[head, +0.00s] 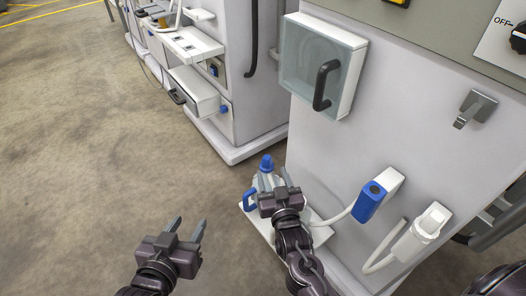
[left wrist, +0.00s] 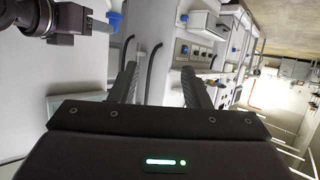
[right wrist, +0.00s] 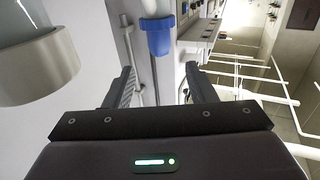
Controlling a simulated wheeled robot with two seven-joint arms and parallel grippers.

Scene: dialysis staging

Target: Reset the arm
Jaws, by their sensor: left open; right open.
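My left gripper (head: 187,226) is in the lower middle of the head view, open and empty above bare floor. My right gripper (head: 275,179) is open in front of a white machine (head: 340,150). Its fingers are in front of a blue-capped item (head: 266,164) over a low white shelf (head: 322,232); whether they touch it cannot be told. In the left wrist view the open left fingers (left wrist: 160,75) have nothing between them. In the right wrist view a blue-ended connector (right wrist: 158,38) shows beyond the open right fingers (right wrist: 161,78).
The machine carries a clear-fronted box (head: 305,62) with a dark handle, a blue-ended connector (head: 371,202), a white connector (head: 428,222) and a metal clip (head: 474,108). A second machine (head: 240,90) with an open drawer (head: 195,92) stands behind. Floor at left (head: 80,150) is clear.

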